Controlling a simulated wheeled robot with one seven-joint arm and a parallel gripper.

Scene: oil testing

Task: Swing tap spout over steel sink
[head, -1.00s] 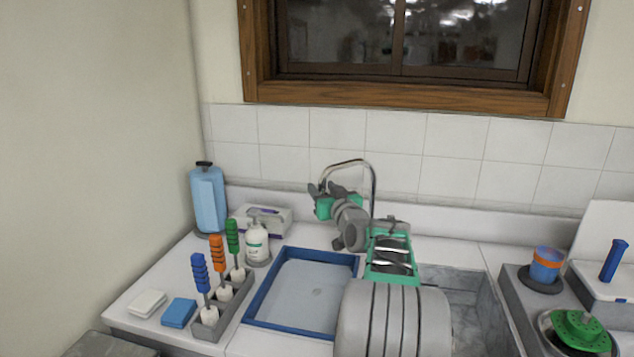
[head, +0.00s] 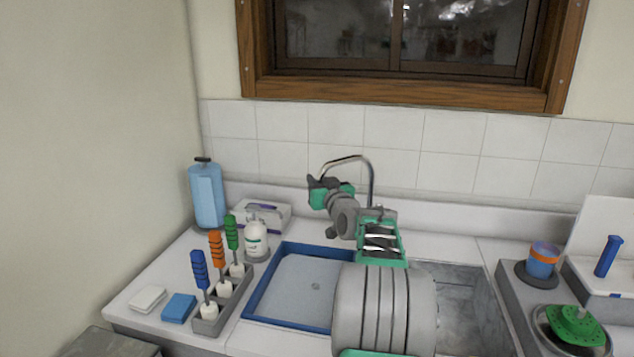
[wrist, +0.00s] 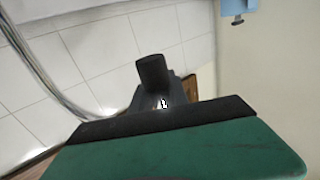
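The tap spout (head: 350,158) is a thin chrome gooseneck rising behind the counter. It arches left, towards the side of the blue-rimmed basin. The grey sink (head: 465,292), which looks like the steel one, is sunk in the counter to the right, partly hidden by my arm. My gripper (head: 314,183) is at the spout's left, free end. Whether it touches the spout is unclear. In the wrist view a dark finger (wrist: 152,72) shows, with the chrome tube (wrist: 40,70) passing at left. The gap between the fingers is not clear.
The blue-rimmed basin (head: 290,323) lies left of my arm. A white pump bottle (head: 256,240), a holder (head: 207,325) with coloured-handled tools, and a blue jug (head: 207,197) stand further left. A grey unit with a blue-orange cup (head: 543,260) stands right of the sink.

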